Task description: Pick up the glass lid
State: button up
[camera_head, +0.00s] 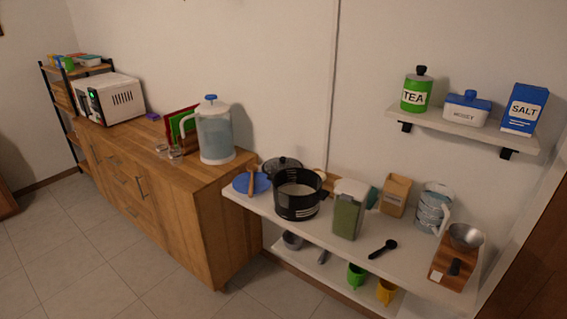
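The glass lid (281,164) is round and dark-rimmed, with a small knob on top. It is on the white counter (376,243), behind and slightly left of a black pot (297,207). The pot hides part of the lid's near side. I cannot tell what the lid rests on. The pot stands open with pale contents. My gripper is not in view.
A blue plate (241,186) with a wooden spoon (252,181) lies left of the lid. A green-filled container (346,214) stands right of the pot. A water pitcher (216,139) stands on the wooden cabinet (232,219). Tiled floor (110,247) is clear in front.

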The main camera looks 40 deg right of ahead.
aim_at(278, 164)
jog(key=z, duration=0.1)
jog(key=i, duration=1.2)
jog(key=u, duration=0.4)
